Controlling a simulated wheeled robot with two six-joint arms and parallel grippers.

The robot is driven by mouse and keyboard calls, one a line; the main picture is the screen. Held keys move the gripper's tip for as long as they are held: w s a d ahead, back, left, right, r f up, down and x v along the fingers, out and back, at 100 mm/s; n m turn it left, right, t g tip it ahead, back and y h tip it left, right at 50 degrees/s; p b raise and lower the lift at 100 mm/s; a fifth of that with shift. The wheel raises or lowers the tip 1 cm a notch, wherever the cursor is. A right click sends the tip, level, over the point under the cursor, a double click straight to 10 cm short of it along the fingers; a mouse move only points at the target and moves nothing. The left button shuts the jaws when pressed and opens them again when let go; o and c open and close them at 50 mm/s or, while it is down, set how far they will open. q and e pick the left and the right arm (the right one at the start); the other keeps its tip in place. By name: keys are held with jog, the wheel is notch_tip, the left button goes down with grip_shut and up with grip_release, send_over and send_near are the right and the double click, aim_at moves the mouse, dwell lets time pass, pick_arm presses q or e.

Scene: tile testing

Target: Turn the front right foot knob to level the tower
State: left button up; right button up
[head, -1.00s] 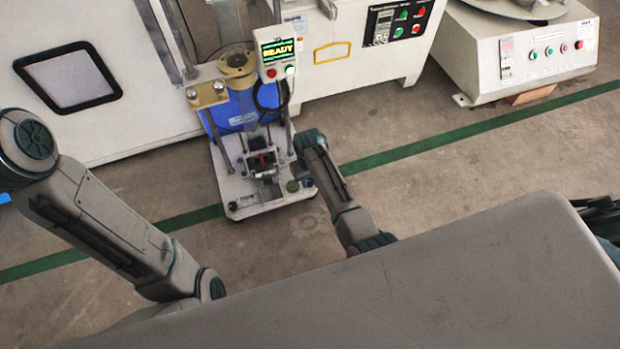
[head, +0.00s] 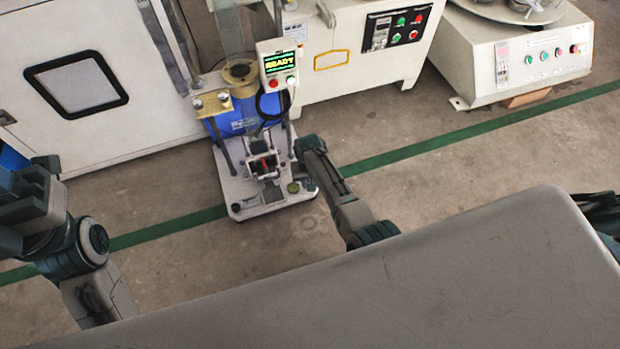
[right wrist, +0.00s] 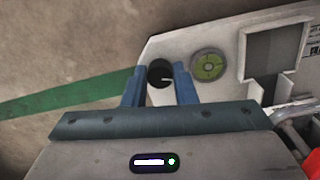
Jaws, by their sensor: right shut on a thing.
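The tower (head: 240,205) stands on the floor on a white base plate, with a blue body, posts and a small screen (head: 280,64) reading READY. The front right foot knob (right wrist: 160,73) is black with a white mark, at the plate's corner. My right gripper (right wrist: 160,88) has its blue fingers shut on the knob, one on each side. In the head view its fingers are hidden by the arm. A round green bubble level (right wrist: 209,66) sits beside the knob; its bubble is too small to read surely. My left gripper (head: 25,200) is at the left edge, away from the tower.
A white cabinet (head: 120,130) stands behind left, and a control-panel machine (head: 345,75) behind right. Another white machine (head: 520,65) stands far right. A green floor line (head: 440,137) crosses the open concrete floor.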

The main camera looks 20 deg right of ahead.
jog(key=shift+r+m+p, duration=0.2)
jog(key=shift+m+p, duration=0.65)
jog(key=shift+m, duration=0.05)
jog(key=shift+f+m+p, duration=0.15)
jog(key=shift+m+p, duration=0.35)
jog(key=shift+m, duration=0.3)
jog(key=o, duration=0.7)
